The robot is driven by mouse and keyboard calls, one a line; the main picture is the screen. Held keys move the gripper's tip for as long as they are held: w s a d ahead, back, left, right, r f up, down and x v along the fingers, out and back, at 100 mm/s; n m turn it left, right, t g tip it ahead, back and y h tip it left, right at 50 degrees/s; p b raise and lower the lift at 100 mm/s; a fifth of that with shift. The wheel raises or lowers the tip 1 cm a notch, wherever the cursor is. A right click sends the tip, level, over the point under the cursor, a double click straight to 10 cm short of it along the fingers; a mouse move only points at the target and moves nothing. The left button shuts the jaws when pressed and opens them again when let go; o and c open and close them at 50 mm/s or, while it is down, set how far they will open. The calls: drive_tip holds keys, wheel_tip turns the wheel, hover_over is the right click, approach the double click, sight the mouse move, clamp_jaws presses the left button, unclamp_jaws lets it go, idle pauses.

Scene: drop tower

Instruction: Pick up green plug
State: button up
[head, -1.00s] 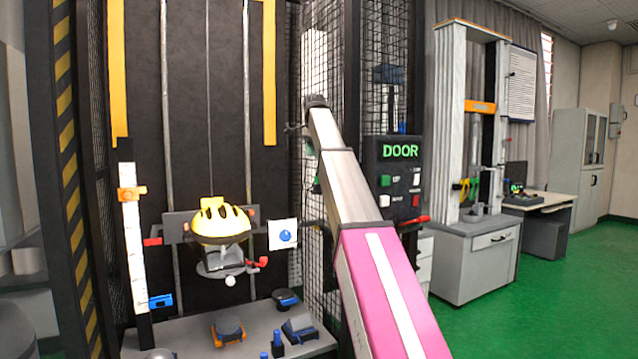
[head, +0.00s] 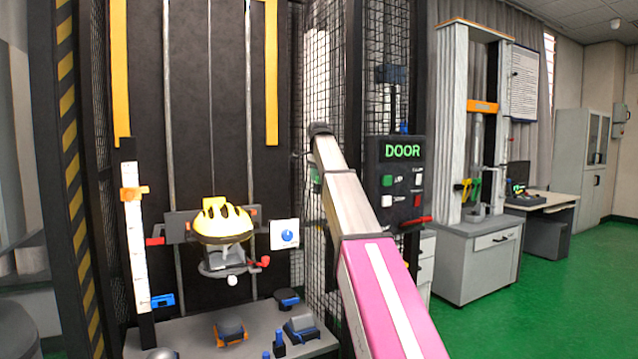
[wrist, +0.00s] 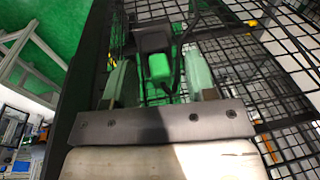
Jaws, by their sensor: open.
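In the wrist view the green plug (wrist: 160,68) sits below a dark grey box, with a dark cable beside it. My gripper (wrist: 157,60) is open, with one pale greenish finger on each side of the plug. I cannot tell whether either finger touches it. In the head view a small green patch (head: 316,178) shows just left of my arm by the mesh; it may be the plug. My gripper is not clearly visible in the head view, and my arm covers much of that area.
Black wire mesh (wrist: 255,75) stands close around the plug and right of the gripper. The DOOR panel (head: 402,178) is right of my arm. A yellow helmet (head: 222,221) hangs inside the tower above a grey base (head: 180,335) holding several small parts. Green floor is clear at right.

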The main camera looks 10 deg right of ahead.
drive_tip(key=c, duration=0.9)
drive_tip(key=shift+r, duration=0.2)
